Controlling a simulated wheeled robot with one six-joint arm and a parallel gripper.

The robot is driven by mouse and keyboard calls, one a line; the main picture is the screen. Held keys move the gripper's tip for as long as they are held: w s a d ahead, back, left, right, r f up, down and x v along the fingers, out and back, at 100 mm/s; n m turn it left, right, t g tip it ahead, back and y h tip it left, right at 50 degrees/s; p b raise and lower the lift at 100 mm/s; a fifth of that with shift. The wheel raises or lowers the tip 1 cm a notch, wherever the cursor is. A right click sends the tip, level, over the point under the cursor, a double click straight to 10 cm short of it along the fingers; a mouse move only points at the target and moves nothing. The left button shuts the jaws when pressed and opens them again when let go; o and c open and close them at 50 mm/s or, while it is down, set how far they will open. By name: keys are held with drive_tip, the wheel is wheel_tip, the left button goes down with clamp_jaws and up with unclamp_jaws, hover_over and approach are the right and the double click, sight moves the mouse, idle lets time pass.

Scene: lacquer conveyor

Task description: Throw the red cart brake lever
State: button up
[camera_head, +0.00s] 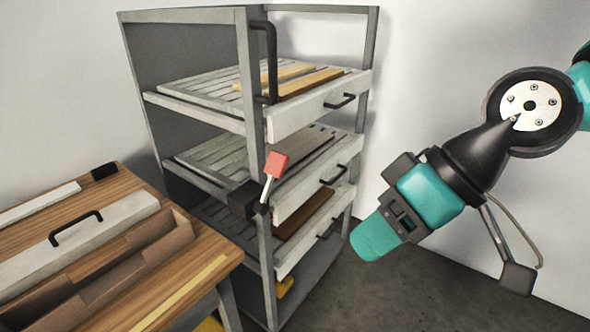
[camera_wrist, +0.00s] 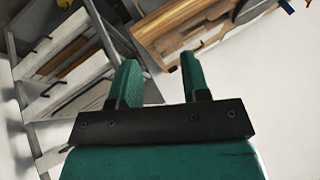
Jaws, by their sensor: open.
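The brake lever has a red grip (camera_head: 277,164) on a short pale rod, rising from a black block (camera_head: 243,200) on the front post of the grey cart (camera_head: 254,120). The grip leans up and to the right. My gripper (camera_head: 376,238) is to the right of the cart, clear of the lever and lower than the red grip in the picture. In the wrist view my gripper (camera_wrist: 158,66) shows two teal fingers apart with nothing between them. I cannot make out the lever in the wrist view.
The cart's slatted trays with black handles (camera_head: 341,101) hold boards. A black upright handle (camera_head: 270,62) stands above the lever. A wooden table (camera_head: 222,258) with trays and boards is at lower left. The floor (camera_head: 400,290) right of the cart is clear.

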drive_tip(key=w+a+f+t+y+b, duration=0.2)
drive_tip(key=w+a+f+y+b, duration=0.25)
drive_tip(key=w+f+b, duration=0.35)
drive_tip(key=m+t+y+b, duration=0.3)
drive_tip(key=m+t, duration=0.2)
drive_tip(key=t, duration=0.3)
approach(269, 160)
drive_tip(key=shift+h, duration=0.25)
drive_tip(key=p+x, duration=0.5)
drive_tip(key=x, duration=0.3)
drive_tip(key=shift+w+d, duration=0.15)
drive_tip(key=shift+w, duration=0.05)
drive_tip(key=shift+w+a+f, duration=0.1)
drive_tip(key=shift+w+a, duration=0.35)
drive_tip(key=shift+a, duration=0.05)
clamp_jaws()
